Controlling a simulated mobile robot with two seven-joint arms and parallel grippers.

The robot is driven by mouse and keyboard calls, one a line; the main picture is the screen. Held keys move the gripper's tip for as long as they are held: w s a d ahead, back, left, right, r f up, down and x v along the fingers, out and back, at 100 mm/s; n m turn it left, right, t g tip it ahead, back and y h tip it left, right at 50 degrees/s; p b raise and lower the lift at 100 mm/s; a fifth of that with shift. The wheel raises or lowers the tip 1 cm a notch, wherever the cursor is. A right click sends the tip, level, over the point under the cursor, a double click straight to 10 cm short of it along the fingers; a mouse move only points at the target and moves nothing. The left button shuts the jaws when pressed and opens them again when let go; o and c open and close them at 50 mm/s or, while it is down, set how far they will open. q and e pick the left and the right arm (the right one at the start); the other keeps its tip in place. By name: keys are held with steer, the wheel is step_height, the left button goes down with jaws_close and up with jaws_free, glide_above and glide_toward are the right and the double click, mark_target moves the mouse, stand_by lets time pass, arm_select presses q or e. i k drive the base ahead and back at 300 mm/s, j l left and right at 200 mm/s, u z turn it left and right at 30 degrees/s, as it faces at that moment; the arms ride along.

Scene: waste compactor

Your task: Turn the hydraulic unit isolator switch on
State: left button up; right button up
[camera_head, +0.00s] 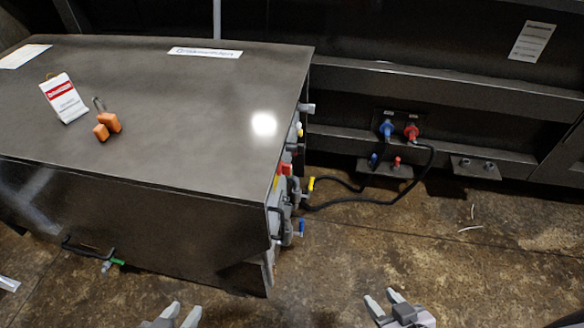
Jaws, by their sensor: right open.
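The large dark grey cabinet (190,110), which looks like the hydraulic unit, fills the left half of the head view. Its right side is seen almost edge-on and carries several fittings. Among them are a red and yellow part (284,169), a yellow-ended handle (310,184) and a blue-ended handle (301,227). I cannot tell which is the isolator switch or its position. My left gripper (187,307) is at the bottom edge, in front of the cabinet, open and empty. My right gripper (380,295) is open and empty over the floor, right of and nearer than the cabinet.
An orange padlock (108,122) and a red-and-white tag (63,98) are on the cabinet top. Blue (387,128) and red (411,132) connectors sit on the dark wall structure behind. A black hose (370,201) crosses the floor to the cabinet. Floor right of the cabinet is mostly clear.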

mark_target(285, 169)
steer(key=k, duration=0.6)
steer(key=k+j+u, duration=0.1)
steer(key=k+u, duration=0.2)
steer(key=k, duration=0.35)
steer(key=u, duration=1.3)
steer(key=l+u, duration=0.1)
steer(key=u, duration=0.4)
steer(key=l+u, duration=0.15)
steer(key=u, duration=0.3)
steer(key=k+l, duration=0.1)
steer(key=l, duration=0.4)
steer(key=k+l, duration=0.1)
steer(key=l, duration=0.4)
steer(key=k+l, duration=0.1)
steer(key=l, duration=0.45)
steer(key=k+l, duration=0.1)
steer(key=l, duration=0.4)
steer(key=k+l, duration=0.1)
steer(key=l, duration=0.4)
steer(key=k+l, duration=0.1)
steer(key=l, duration=0.4)
